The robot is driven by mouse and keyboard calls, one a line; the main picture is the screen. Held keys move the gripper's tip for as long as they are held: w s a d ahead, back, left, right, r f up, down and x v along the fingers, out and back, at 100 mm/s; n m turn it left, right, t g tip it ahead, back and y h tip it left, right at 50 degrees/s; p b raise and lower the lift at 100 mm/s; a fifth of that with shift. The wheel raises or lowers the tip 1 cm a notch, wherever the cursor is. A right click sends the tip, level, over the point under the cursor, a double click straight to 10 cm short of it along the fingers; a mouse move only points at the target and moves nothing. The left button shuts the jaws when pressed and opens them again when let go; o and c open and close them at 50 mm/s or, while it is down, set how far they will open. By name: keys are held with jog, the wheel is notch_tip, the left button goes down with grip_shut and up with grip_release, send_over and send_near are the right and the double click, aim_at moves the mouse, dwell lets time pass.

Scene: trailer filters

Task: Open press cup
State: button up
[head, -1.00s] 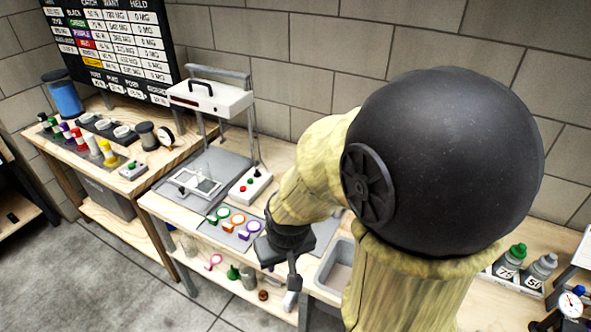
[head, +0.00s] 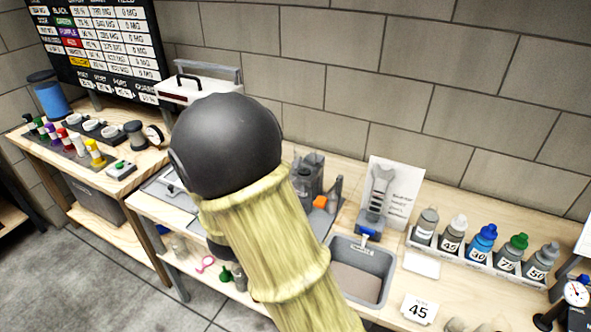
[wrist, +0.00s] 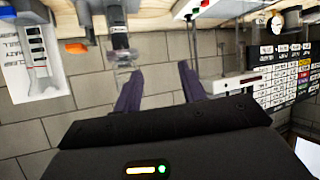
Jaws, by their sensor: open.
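My gripper (wrist: 160,84) is open and empty in the wrist view, its two dark fingers apart with bare block wall behind them. In the head view my arm hides it. The wrist view is upside down. A grey metal device (wrist: 118,22) with a pale, see-through lower part stands just left of the fingers in that view, apart from them. Grey upright parts also show in the head view (head: 310,172), beside an orange block (head: 320,202). I cannot tell which part is the press cup, or whether it is open or shut.
A grey tool (head: 378,190) stands before a printed card (head: 403,180). A grey bin (head: 384,262) and a rack of several bottles (head: 465,256) are to the right. The white-topped machine (head: 170,91) is partly behind my arm. Several coloured containers stand on the left table (head: 140,168).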

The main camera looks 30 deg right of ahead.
aim_at(304, 160)
jog(key=h, duration=0.2)
jog(key=s+d+r+m+h+b, duration=0.1)
jog(key=h, duration=0.2)
jog(key=s+d+r+m+h, duration=0.1)
jog(key=h, duration=0.1)
jog(key=shift+d+h+b, duration=0.2)
jog(key=shift+h+b, duration=0.1)
jog(key=shift+h, duration=0.1)
jog(key=p+x, duration=0.2)
jog(key=x, duration=1.5)
jog(key=shift+w+d+r+p, duration=0.1)
jog(key=shift+w+r+p, duration=0.05)
jog(key=shift+w+p, duration=0.15)
jog(key=shift+s, duration=0.1)
grip_shut()
